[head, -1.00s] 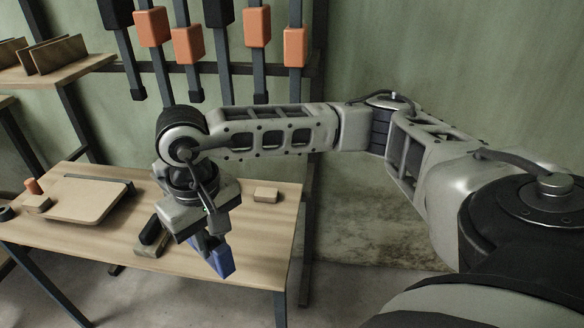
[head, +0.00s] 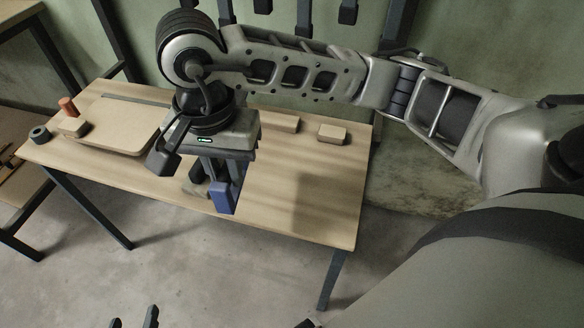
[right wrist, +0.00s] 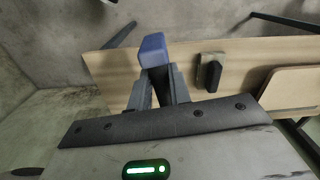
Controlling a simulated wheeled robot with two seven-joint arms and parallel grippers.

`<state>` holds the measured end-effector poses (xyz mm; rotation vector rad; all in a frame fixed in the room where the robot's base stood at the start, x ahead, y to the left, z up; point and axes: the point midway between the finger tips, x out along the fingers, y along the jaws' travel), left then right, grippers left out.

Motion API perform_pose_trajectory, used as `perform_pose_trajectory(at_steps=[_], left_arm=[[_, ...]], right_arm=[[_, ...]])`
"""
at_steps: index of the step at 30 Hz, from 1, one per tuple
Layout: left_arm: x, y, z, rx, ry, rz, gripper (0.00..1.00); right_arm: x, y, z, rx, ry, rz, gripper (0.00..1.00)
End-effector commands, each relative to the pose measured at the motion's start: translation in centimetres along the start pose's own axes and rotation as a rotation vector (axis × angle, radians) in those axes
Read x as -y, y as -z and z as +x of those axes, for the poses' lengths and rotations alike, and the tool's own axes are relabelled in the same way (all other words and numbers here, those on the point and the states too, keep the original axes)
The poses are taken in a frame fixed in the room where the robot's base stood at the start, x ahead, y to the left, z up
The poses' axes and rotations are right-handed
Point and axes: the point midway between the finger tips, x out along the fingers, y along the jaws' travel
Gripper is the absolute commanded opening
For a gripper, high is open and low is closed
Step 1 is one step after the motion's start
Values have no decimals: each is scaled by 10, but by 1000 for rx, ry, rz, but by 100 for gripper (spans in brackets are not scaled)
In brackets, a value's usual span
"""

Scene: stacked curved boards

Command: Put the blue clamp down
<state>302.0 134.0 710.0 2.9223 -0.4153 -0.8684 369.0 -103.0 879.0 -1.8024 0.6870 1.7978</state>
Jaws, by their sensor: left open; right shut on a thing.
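The blue clamp (head: 226,196) is at the front edge of the wooden table (head: 310,205) in the head view, pointing down from my right gripper (head: 222,178). My right gripper is shut on it. In the right wrist view the blue clamp (right wrist: 152,48) shows as a blue block at the fingertips of my right gripper (right wrist: 158,75), in front of the tabletop. I cannot tell whether the clamp touches the table. Two dark fingertips of my left gripper (head: 134,318) show at the bottom of the head view, apart, over the floor.
A dark piece on a small block (right wrist: 209,72) lies on the table beside the clamp. A curved board (head: 118,122), an orange-topped piece (head: 68,106), a dark ring (head: 39,133) and a small wood block (head: 332,133) are also on the table. The table's right part is clear.

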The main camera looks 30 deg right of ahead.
Motion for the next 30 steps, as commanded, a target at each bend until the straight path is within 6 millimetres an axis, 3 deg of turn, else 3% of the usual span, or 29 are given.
perform_pose_trajectory(at_steps=[5, 8, 18, 24, 30], left_arm=[[-1, 2, 1, -15, -5, -7, 52], [-2, 6, 0, -22, -6, -7, 52], [-2, 8, -1, -19, -5, -10, 52], [-1, 2, 1, -9, -3, -10, 52], [-1, 3, 2, -10, -3, -10, 52]], right_arm=[[3, -7, 4, 3, 5, 129, 0], [-5, 4, 10, 3, 2, 149, 0], [-51, 67, 47, 3, 1, 146, 0], [-65, 88, 81, 3, 3, 143, 0], [-70, 97, 93, 2, 6, 140, 0]])
